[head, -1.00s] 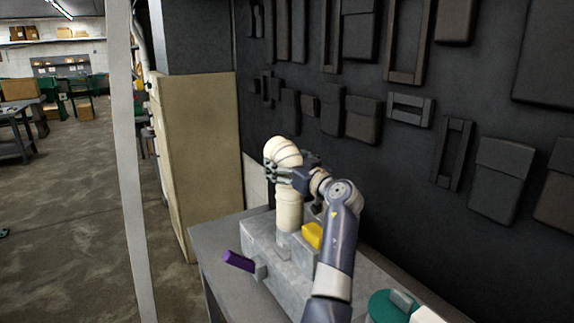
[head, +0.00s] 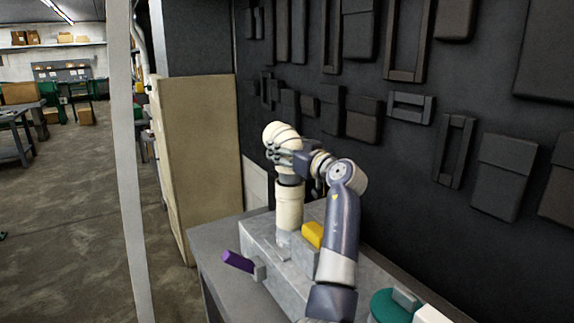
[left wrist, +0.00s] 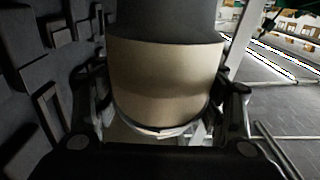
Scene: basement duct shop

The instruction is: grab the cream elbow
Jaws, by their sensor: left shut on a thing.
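The cream elbow (head: 281,132) is at the upper middle of the head view, above an upright cream pipe (head: 289,208). My left gripper (head: 280,157) is shut around the elbow's lower part. A grey section (head: 289,181) shows between the gripper and the pipe; I cannot tell whether it still touches the pipe. In the left wrist view the cream elbow (left wrist: 165,80) fills the space between my left fingers (left wrist: 165,112), with a dark grey part above it. My right gripper is not in view.
The pipe stands on a grey block on the workbench (head: 215,243). A yellow block (head: 313,234), a purple piece (head: 238,261) and a green round thing (head: 388,306) are nearby. A dark wall with raised panels (head: 460,90) stands close behind; a tan cabinet (head: 200,150) is left.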

